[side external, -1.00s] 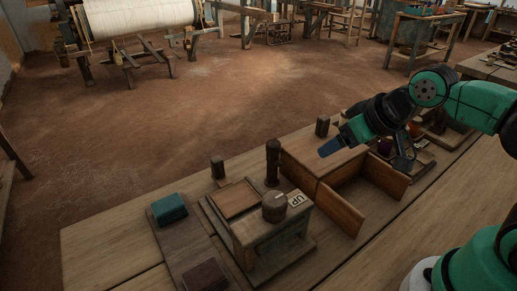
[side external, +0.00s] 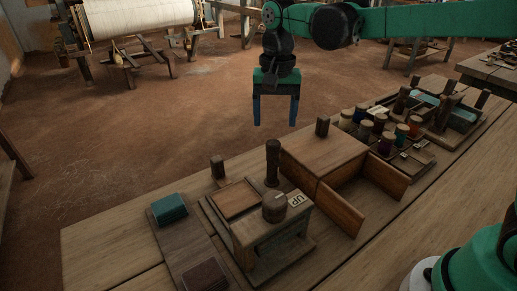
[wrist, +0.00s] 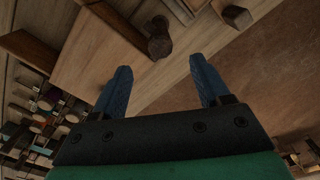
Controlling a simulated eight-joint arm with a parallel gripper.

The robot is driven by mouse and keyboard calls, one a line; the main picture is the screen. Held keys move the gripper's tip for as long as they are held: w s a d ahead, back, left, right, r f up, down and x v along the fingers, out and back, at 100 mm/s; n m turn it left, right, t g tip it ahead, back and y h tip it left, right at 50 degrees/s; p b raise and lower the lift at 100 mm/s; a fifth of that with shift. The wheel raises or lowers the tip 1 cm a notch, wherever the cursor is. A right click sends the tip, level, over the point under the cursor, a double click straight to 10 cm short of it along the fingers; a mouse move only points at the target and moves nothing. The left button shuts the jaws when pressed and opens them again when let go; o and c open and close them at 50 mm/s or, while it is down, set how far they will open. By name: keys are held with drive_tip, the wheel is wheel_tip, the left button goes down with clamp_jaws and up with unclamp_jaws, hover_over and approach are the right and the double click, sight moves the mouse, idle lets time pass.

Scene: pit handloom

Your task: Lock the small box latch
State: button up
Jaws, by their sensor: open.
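My gripper (side external: 275,118) hangs fingers down with its two blue fingers apart and empty, in the air beyond the bench's far edge. The wrist view also shows the open fingers (wrist: 160,65) with nothing between them. A small wooden box (side external: 272,232) stands on a board below, with a dark round knob (side external: 274,208) and a label reading "UP" (side external: 298,200) on top. I cannot tell for certain which part is the latch, or whether it is locked. My gripper touches nothing.
A larger wooden box (side external: 325,153) with open door panels (side external: 341,208) stands right of the knob box. Dark upright posts (side external: 273,160) rise nearby. A teal block (side external: 170,208) lies at left. Several thread spools (side external: 387,144) stand at right.

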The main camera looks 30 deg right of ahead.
sight(273, 142)
drive_tip(key=shift+f, duration=2.8)
clamp_jaws()
